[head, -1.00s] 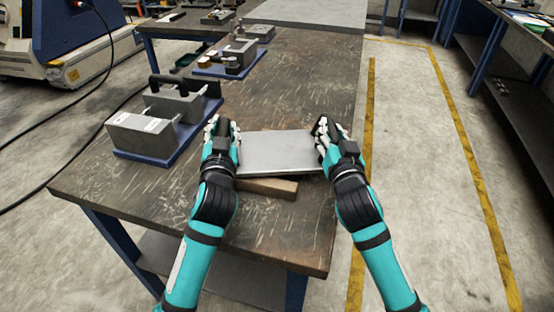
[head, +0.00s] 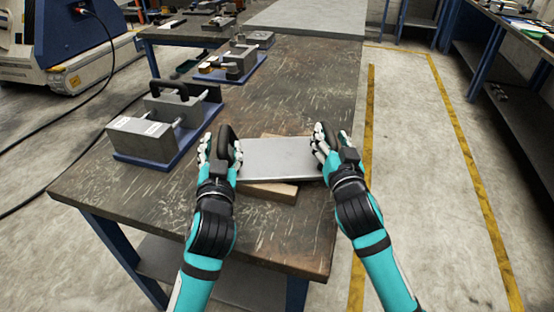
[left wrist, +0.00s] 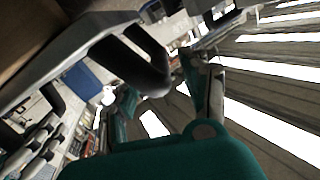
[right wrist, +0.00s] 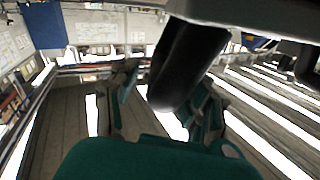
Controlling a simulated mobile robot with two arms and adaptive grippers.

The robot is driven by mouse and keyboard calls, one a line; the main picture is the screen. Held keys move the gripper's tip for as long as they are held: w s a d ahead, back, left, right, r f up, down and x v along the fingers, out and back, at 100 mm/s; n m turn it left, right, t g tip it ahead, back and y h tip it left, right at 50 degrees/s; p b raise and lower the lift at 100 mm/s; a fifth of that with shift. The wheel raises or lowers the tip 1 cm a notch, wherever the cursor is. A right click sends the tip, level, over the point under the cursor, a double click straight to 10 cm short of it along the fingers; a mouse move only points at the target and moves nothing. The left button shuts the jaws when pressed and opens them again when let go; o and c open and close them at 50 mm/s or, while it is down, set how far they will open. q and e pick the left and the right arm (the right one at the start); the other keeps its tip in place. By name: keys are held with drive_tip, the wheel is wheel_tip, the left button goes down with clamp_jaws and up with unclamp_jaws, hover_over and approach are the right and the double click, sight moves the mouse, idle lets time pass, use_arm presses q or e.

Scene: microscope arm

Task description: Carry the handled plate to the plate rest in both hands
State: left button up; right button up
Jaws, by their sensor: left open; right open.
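The handled plate (head: 283,158) is a flat grey metal slab at the near end of the workbench, with a dark upright handle at each end. Wood (head: 270,191) shows under its front edge and behind its back edge. I cannot tell which thing is the plate rest. My left gripper (head: 220,150) is open at the left handle, which is a dark bar in the left wrist view (left wrist: 135,62). My right gripper (head: 325,140) is open at the right handle; the right wrist view shows that dark handle (right wrist: 185,65) near its fingers. Contact is unclear.
A blue-based fixture with grey blocks and a black handle (head: 145,138) stands left on the workbench (head: 300,80). More fixtures (head: 235,62) stand farther back. The bench top beyond the plate is clear. A yellow-lined floor aisle lies right.

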use_arm(q)
drive_tip(key=s, duration=0.7)
drive_tip(key=shift+d, duration=0.4)
drive_tip(key=shift+s, duration=0.2)
use_arm(e)
drive_tip(key=shift+s, duration=0.15)
drive_tip(key=s+d, duration=0.1)
drive_tip(key=s, duration=1)
drive_tip(key=shift+s+d, duration=0.2)
drive_tip(key=shift+s, duration=0.15)
